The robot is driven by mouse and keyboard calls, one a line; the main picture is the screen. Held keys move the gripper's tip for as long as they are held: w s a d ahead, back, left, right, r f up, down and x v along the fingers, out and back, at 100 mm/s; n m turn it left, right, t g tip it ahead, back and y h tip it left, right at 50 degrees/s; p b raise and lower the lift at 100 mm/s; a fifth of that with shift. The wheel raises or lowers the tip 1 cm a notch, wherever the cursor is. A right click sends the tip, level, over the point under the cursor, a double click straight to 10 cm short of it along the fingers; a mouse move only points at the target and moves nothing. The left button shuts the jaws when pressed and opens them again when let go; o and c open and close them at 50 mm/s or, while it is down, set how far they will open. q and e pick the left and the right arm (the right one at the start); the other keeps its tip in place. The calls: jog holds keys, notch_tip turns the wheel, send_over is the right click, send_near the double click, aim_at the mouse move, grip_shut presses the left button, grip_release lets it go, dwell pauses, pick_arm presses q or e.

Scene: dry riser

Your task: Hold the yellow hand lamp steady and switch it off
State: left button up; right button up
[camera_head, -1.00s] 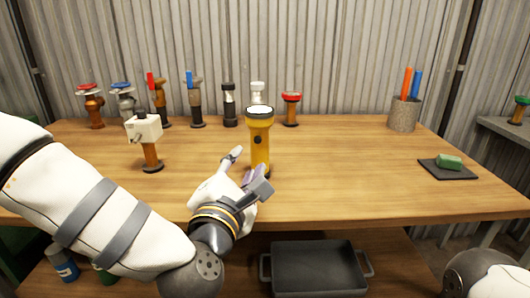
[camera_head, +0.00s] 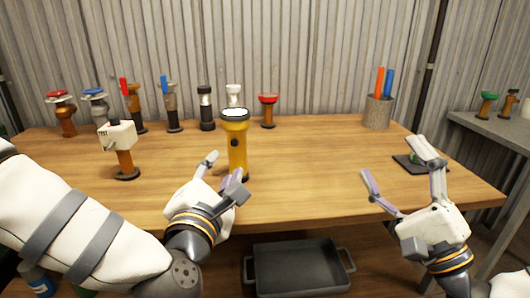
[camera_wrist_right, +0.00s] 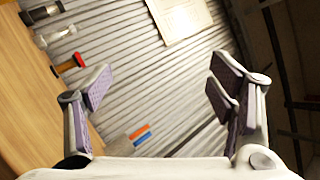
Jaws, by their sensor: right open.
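The yellow hand lamp (camera_head: 237,150) stands upright on the workbench in the head view, its pale lens on top and a small dark button on its front. My left gripper (camera_head: 222,170) is low at the lamp's near left side, open, with one finger left of the lamp and the other in front of its base. A gap shows between the left finger and the lamp; the lamp's foot is partly hidden. My right gripper (camera_head: 402,170) is open and empty over the bench's right front, well apart from the lamp. Its spread fingers also show in the right wrist view (camera_wrist_right: 160,88).
A white box-headed fitting (camera_head: 122,140) stands left of the lamp. Several valves and fittings, including a red-topped one (camera_head: 268,108), line the back. A pen cup (camera_head: 378,112) and a dark pad (camera_head: 408,162) are at right. The bench (camera_head: 310,160) between lamp and right gripper is clear.

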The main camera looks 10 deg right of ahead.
notch_tip(320, 180, up, 5)
jog(key=w+m+t+h, duration=0.1)
jog(key=w+m, duration=0.2)
jog(key=m+g, duration=0.8)
jog(key=m, duration=0.3)
send_near(235, 120)
jog(key=w+f, duration=0.1)
jog(key=w, duration=0.1)
jog(key=shift+y, duration=0.3)
jog(key=x, duration=1.1)
jog(key=shift+w+d+f, duration=0.25)
jog(key=shift+w+f, duration=0.1)
jog(key=c, duration=1.4)
pick_arm(q)
jog(key=shift+c, duration=1.1)
pick_arm(e)
jog(key=shift+c, duration=0.7)
pick_arm(q)
grip_shut()
